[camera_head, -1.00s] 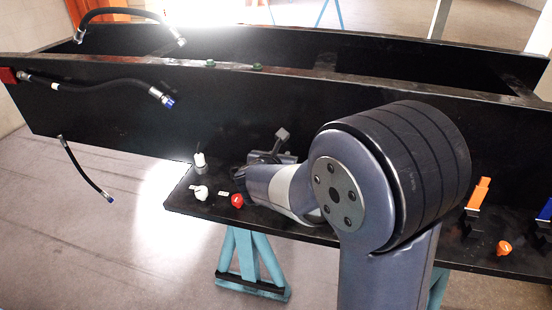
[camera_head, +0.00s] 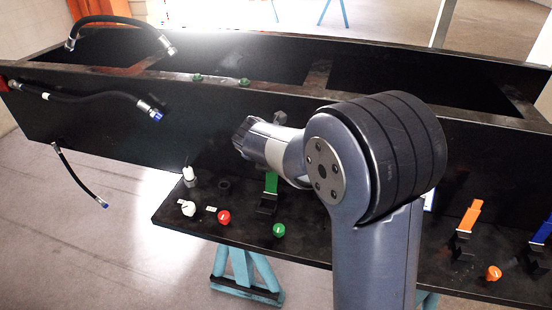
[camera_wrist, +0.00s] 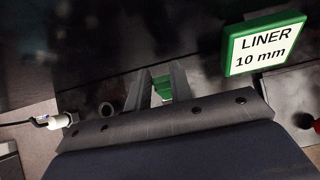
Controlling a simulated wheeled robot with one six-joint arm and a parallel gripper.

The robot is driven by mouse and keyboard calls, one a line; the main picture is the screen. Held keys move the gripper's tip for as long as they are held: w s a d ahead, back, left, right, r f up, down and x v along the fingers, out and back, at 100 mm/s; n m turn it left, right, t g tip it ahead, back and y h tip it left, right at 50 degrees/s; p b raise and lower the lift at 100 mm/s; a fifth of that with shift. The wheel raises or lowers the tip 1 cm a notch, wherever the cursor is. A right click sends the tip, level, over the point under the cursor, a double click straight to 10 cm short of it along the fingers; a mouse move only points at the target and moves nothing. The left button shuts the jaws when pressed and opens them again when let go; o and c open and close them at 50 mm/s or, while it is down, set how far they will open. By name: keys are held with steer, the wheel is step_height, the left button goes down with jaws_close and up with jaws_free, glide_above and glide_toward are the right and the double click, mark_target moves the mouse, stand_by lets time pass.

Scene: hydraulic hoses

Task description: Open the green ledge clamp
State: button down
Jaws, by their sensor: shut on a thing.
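The green ledge clamp (camera_head: 271,183) stands on the black ledge, its green lever upright above a dark body. My arm hides the lever's top in the head view. In the wrist view, my gripper (camera_wrist: 160,88) has its two grey fingers close together, with a green part (camera_wrist: 163,90) between them that looks like the clamp's lever. The head view shows my wrist above the clamp, but the fingertips are not visible there. A green-rimmed plate reading "LINER 10 mm" (camera_wrist: 265,46) is right of the fingers.
A green knob (camera_head: 279,230), a red knob (camera_head: 224,217) and a white knob (camera_head: 187,208) line the ledge's front. A white fitting (camera_head: 189,176) stands at left. Orange (camera_head: 473,212) and blue (camera_head: 543,230) clamps are at right. Black hoses (camera_head: 95,97) hang at upper left.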

steer(key=shift+w+r, duration=0.2)
steer(key=shift+w, duration=0.1)
steer(key=c, duration=1.5)
jaws_free()
steer(key=shift+c, duration=0.2)
steer(key=shift+s+f, duration=0.1)
steer(key=b+v, duration=0.1)
steer(key=v, duration=0.9)
steer(key=shift+s+r+b, duration=0.15)
steer(key=shift+r+b, duration=0.2)
steer(key=shift+r, duration=0.05)
